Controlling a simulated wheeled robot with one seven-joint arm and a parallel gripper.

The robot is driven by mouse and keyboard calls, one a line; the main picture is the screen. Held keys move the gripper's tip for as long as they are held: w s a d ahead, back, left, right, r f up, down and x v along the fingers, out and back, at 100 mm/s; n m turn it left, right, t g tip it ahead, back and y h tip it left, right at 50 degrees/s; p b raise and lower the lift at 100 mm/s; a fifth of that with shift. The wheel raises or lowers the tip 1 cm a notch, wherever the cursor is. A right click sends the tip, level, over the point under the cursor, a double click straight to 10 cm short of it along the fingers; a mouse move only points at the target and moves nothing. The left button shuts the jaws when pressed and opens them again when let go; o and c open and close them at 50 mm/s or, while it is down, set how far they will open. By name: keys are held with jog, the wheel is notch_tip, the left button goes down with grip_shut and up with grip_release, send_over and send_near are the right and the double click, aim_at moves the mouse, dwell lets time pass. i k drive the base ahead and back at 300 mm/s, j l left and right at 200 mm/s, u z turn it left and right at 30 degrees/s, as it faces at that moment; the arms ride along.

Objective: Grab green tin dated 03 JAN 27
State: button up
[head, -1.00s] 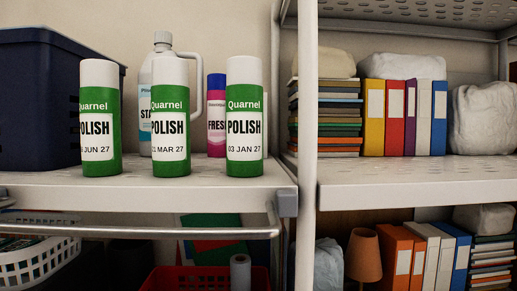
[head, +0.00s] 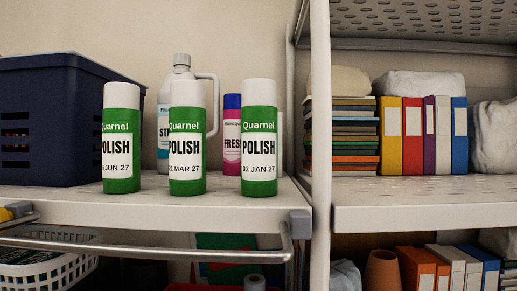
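Three green Quarnel POLISH tins with white caps stand upright in a row on the left shelf. The right tin (head: 259,140) reads 03 JAN 27 and stands near the shelf's right end. The middle tin (head: 187,140) reads MAR 27, its day partly turned out of sight. The left tin (head: 121,140) reads JUN 27, its day also cut off. The three stand apart with narrow gaps. My gripper is not in the head view.
Behind the tins stand a white jug-like bottle (head: 182,72) and a pink bottle with a blue cap (head: 232,135). A dark blue crate (head: 50,125) is at left. A grey upright post (head: 320,150) stands right of the tins. A metal rail (head: 140,247) runs below the shelf front.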

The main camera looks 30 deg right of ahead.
aim_at(260, 114)
jog(key=i+j+u, duration=0.1)
jog(key=u, duration=0.4)
jog(key=i+u, duration=0.1)
jog(key=u, duration=0.35)
jog(key=i+j+u, duration=0.1)
jog(key=u, duration=0.4)
jog(key=i+l, duration=0.05)
